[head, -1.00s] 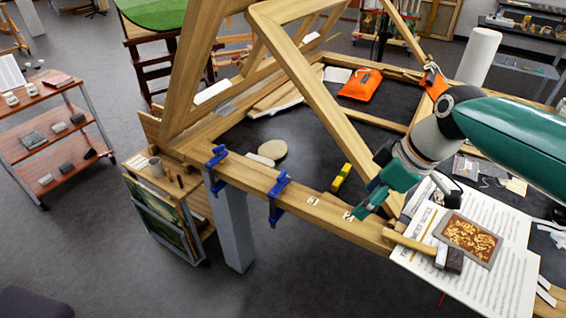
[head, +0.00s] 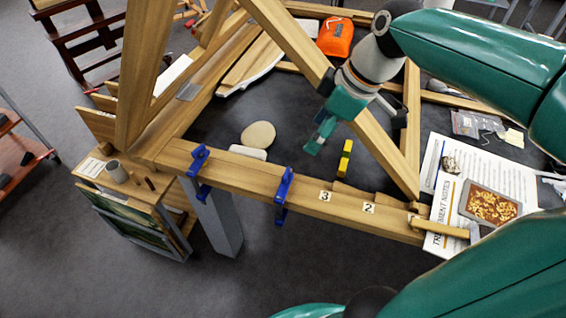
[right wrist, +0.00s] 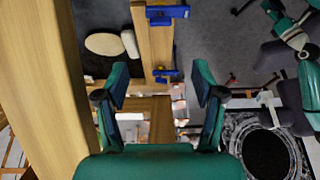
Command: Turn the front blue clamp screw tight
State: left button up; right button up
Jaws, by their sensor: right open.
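Two blue clamps grip the wooden front beam (head: 240,182). The left clamp (head: 198,160) is near the beam's left corner; the right clamp (head: 283,187) is nearer the middle. Parts of both clamps hang below the beam. My right gripper (head: 318,138) is above the dark table, right of and behind the right clamp, touching neither. In the right wrist view, my right gripper (right wrist: 163,88) is open and empty, with blue clamp parts (right wrist: 167,13) beyond its fingers. Which clamp they belong to is unclear. A green and grey arm end (right wrist: 292,32) shows there, its jaw state unclear.
A slanting wooden bar (head: 290,45) passes close to my right gripper. A yellow block (head: 345,158), a round pale disc (head: 258,134) and an orange pouch (head: 335,37) lie on the table. A gilt fragment (head: 491,205) lies on paper at right. Open floor is in front.

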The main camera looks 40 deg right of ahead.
aim_at(287, 173)
jog(key=x, duration=1.5)
jog(key=shift+f, duration=0.2)
jog(key=shift+w, duration=0.1)
jog(key=c, duration=1.1)
